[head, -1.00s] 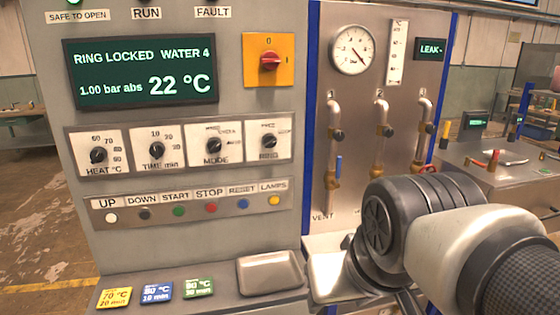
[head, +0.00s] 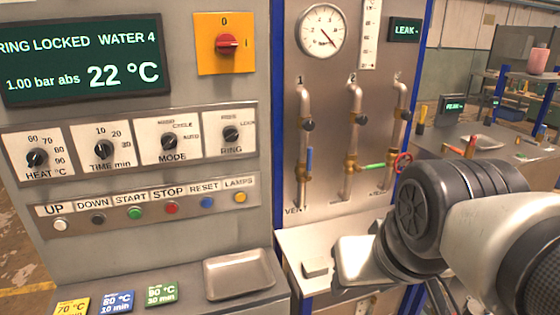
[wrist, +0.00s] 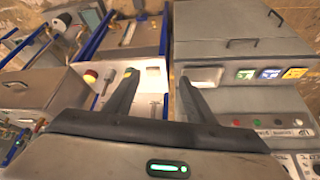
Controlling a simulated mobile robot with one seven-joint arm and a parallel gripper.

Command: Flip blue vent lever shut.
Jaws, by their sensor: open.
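The blue vent lever (head: 309,160) stands upright beside the left pipe, above the VENT label (head: 294,211) in the head view. A brass valve body sits at its lower end. I cannot make the lever out in the wrist view. My gripper (wrist: 157,84) shows in the wrist view with its two dark fingers apart and nothing seen between them. In the head view my arm covers the lower right and hides the fingers. My arm is to the right of and below the lever, apart from it.
A green lever (head: 373,166) and a red handwheel (head: 403,163) sit right of the blue lever. The control panel with dials stands left. A metal tray (head: 240,291) and coloured cards lie on its ledge. A pale shelf (head: 300,245) projects below the pipes.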

